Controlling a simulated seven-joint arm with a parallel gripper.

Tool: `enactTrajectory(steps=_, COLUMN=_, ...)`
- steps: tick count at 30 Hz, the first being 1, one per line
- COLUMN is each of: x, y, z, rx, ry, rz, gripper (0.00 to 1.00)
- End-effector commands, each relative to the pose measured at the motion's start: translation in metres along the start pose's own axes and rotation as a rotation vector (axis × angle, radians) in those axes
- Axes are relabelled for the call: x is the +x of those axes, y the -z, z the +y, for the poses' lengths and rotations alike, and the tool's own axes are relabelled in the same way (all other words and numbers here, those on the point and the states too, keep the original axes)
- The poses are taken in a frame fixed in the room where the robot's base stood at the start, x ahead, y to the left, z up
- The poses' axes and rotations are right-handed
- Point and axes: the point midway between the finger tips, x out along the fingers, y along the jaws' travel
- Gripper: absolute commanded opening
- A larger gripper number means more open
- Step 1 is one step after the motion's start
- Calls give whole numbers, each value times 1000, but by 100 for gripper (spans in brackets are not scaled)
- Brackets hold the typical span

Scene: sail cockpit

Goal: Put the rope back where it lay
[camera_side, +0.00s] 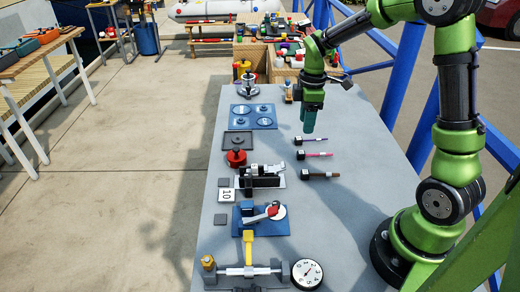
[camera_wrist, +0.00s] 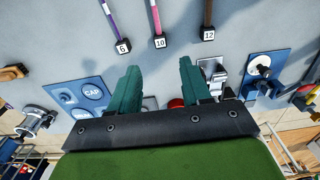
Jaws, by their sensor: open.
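Three short ropes lie apart on the grey table, each with a black numbered end block: a purple one (camera_wrist: 109,18) at 6, a pink one (camera_wrist: 155,18) at 10 and a brown one (camera_wrist: 208,12) at 12. In the side view the purple (camera_side: 316,137), pink (camera_side: 320,154) and brown (camera_side: 326,174) ropes lie in a column right of the fixtures. The frames do not show which one the task means. My gripper (camera_side: 308,130) points down above the table near the purple rope. In the wrist view its green fingers (camera_wrist: 160,80) are apart with no rope between them.
A blue CAP plate (camera_side: 253,117), red knob (camera_side: 236,157), blue fixture (camera_side: 258,219) and dial (camera_side: 307,273) line the table. The table's right side is mostly clear.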

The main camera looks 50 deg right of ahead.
Motion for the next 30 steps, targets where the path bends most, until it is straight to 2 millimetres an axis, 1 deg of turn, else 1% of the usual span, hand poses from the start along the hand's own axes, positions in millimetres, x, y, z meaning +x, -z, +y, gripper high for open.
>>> enactTrajectory(steps=5, x=-17, y=2, z=-4, rx=23, ry=-11, rz=11, gripper=48)
enactTrajectory(steps=8, x=-37, y=8, z=-20, rx=104, ry=-45, rz=50, gripper=48)
enactTrajectory(steps=11, x=-65, y=15, z=-48, rx=257, ry=-92, rz=131, gripper=48)
enactTrajectory(steps=12, x=-76, y=16, z=-63, rx=331, ry=-106, rz=172, gripper=48)
enactTrajectory(steps=14, x=-92, y=18, z=-85, rx=446, ry=-121, rz=241, gripper=48)
enactTrajectory(steps=15, x=-100, y=19, z=-100, rx=523, ry=-124, rz=290, gripper=48)
enactTrajectory(steps=18, x=-116, y=17, z=-136, rx=706, ry=-110, rz=412, gripper=48)
enactTrajectory(steps=21, x=-125, y=12, z=-165, rx=865, ry=-71, rz=520, gripper=48)
enactTrajectory(steps=24, x=-129, y=9, z=-185, rx=982, ry=-26, rz=601, gripper=48)
enactTrajectory(steps=27, x=-130, y=6, z=-197, rx=1057, ry=10, rz=649, gripper=48)
enactTrajectory(steps=30, x=-130, y=5, z=-201, rx=1092, ry=28, rz=669, gripper=48)
